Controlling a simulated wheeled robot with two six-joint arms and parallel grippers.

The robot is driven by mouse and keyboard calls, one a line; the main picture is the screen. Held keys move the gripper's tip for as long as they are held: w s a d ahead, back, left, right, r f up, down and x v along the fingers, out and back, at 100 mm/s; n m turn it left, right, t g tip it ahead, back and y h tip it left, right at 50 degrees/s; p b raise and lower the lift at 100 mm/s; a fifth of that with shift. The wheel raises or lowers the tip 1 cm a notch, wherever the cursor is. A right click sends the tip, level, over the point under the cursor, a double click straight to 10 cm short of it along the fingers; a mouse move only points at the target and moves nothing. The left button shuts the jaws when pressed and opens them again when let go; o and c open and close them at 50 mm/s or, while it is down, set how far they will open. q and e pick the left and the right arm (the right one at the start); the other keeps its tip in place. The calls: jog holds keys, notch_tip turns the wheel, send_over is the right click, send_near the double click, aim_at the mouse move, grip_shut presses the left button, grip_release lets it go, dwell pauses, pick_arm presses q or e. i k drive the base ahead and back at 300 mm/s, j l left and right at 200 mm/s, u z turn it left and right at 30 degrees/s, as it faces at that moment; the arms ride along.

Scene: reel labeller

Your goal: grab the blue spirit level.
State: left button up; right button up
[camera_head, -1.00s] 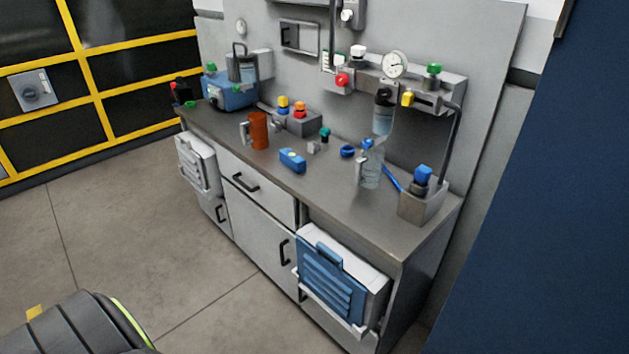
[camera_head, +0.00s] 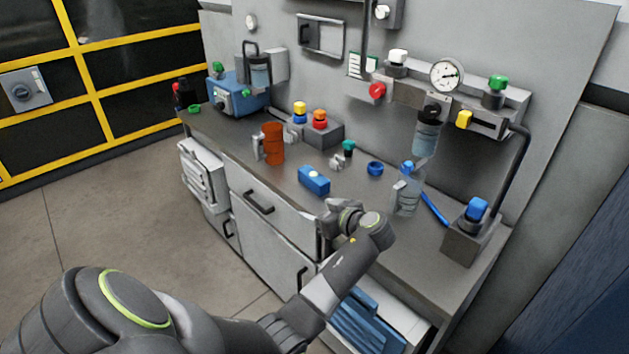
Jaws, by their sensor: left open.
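The blue spirit level (camera_head: 314,181), a short blue block with a pale spot on top, lies on the grey worktop near its front edge. My left gripper (camera_head: 332,212) is at the front edge of the worktop, just in front of the level and slightly to its right in the picture. My right gripper is out of view.
An orange mug (camera_head: 273,144) stands left of the level. A small grey valve with a teal knob (camera_head: 348,147), a blue ring (camera_head: 375,168) and a clear bottle (camera_head: 407,192) stand behind and to the right.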

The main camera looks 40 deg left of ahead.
aim_at(317, 183)
jog(key=i+j, duration=0.1)
jog(key=i, duration=0.4)
jog(key=j+z, duration=0.1)
jog(key=j, duration=0.5)
jog(key=i+j, duration=0.15)
jog(key=j, duration=0.45)
jog(key=z, duration=0.05)
